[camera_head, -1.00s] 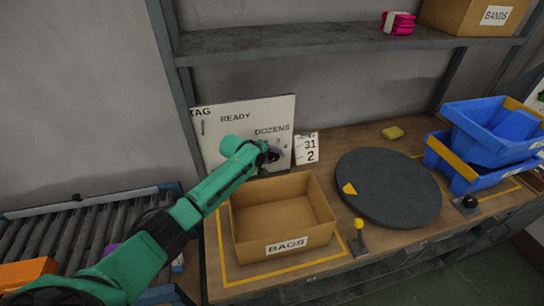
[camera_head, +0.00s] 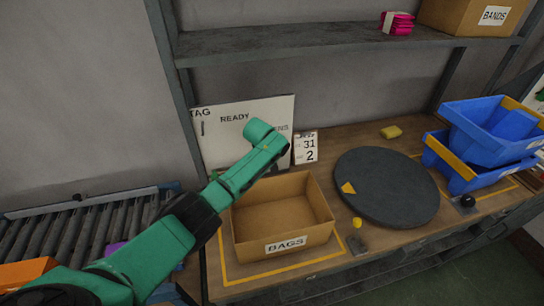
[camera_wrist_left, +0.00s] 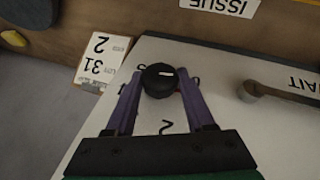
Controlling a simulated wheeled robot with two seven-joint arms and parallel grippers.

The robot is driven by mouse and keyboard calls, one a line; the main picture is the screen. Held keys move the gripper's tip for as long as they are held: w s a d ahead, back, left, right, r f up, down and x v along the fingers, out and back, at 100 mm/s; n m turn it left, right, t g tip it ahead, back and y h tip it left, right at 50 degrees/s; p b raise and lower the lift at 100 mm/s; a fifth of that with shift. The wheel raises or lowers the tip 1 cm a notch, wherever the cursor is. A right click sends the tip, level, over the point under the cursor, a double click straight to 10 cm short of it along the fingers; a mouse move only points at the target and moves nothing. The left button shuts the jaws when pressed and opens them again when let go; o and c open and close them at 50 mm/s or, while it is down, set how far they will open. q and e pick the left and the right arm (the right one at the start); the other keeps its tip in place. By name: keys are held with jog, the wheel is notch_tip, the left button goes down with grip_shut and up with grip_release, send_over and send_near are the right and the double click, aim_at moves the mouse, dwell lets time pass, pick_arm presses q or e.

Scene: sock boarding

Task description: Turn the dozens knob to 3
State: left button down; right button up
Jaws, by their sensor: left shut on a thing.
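The dozens knob (camera_wrist_left: 158,82) is a round black knob with a short white mark, on the pale board (camera_head: 222,142). In the left wrist view my left gripper (camera_wrist_left: 161,76) has its two purple fingers on either side of the knob, shut on it. A printed 2 (camera_wrist_left: 167,127) shows below the knob; other digits are partly covered by the fingers. In the head view my left arm hides the knob, the gripper and most of the DOZENS label. My right gripper is not in view.
A card reading 31 and 2 (camera_head: 308,149) stands beside the board. The open BAGS box (camera_head: 285,246) sits below my arm. A dark round turntable (camera_head: 395,190) and blue bins (camera_head: 490,135) are to the right. A peg-like handle (camera_wrist_left: 250,92) sticks out of the board near the knob.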

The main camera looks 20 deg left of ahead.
pick_arm(q)
jog(key=shift+w+d+f+g+y+b, duration=0.15)
jog(key=shift+g+y+b, duration=0.15)
jog(key=shift+y+b, duration=0.4)
jog(key=shift+r+m+g+y+b, duration=0.3)
jog(key=shift+g+b, duration=0.1)
jog(key=shift+b, duration=0.55)
jog(key=shift+c, duration=1.4)
grip_release()
